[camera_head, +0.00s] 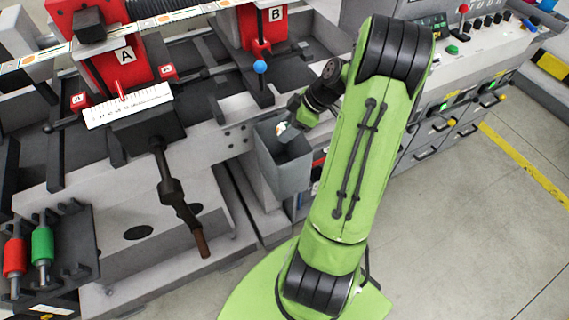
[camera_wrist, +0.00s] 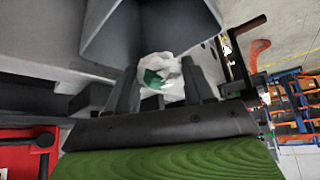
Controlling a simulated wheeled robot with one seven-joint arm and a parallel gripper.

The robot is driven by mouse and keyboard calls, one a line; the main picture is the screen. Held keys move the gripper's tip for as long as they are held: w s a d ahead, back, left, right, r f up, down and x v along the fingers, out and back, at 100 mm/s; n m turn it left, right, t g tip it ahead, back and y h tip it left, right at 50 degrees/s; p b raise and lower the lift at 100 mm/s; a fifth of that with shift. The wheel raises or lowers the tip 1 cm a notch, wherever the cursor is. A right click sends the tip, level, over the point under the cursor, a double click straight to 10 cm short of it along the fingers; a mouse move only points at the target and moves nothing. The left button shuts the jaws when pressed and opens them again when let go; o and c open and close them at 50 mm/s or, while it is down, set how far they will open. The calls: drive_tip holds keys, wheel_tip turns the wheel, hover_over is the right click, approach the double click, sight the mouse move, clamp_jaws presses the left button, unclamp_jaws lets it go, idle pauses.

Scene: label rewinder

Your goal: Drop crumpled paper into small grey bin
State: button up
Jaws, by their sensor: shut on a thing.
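The small grey bin (camera_head: 288,172) hangs at the front of the machine, its open top facing up in the head view. In the wrist view the grey bin (camera_wrist: 160,22) fills the upper middle, just beyond the fingertips. My gripper (camera_head: 284,128) is at the bin's opening in the head view. In the wrist view my gripper (camera_wrist: 160,82) is shut on the crumpled paper (camera_wrist: 161,70), a white wad with a green patch. The paper appears at the bin's near rim in that view. I cannot tell how far inside the opening it is.
The machine carries red units marked A (camera_head: 125,62) and B (camera_head: 272,18). A blue-knobbed lever (camera_head: 260,67) stands behind the bin. A black lever with a brown handle (camera_head: 180,203) juts out to its left. Red and green rollers (camera_head: 42,243) lie at lower left. Floor is open at right.

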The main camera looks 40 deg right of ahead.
wheel_tip(320, 180, down, 4)
drive_tip(key=shift+d+b, duration=0.1)
drive_tip(key=shift+b, duration=0.95)
drive_tip(key=o, duration=1.1)
drive_tip(key=shift+r, duration=0.1)
drive_tip(key=shift+c, duration=0.2)
drive_tip(key=p+v, duration=0.4)
drive_tip(key=v, duration=1.1)
drive_tip(key=shift+s+r, duration=0.2)
drive_tip(key=shift+r, duration=0.15)
drive_tip(key=shift+d, duration=0.1)
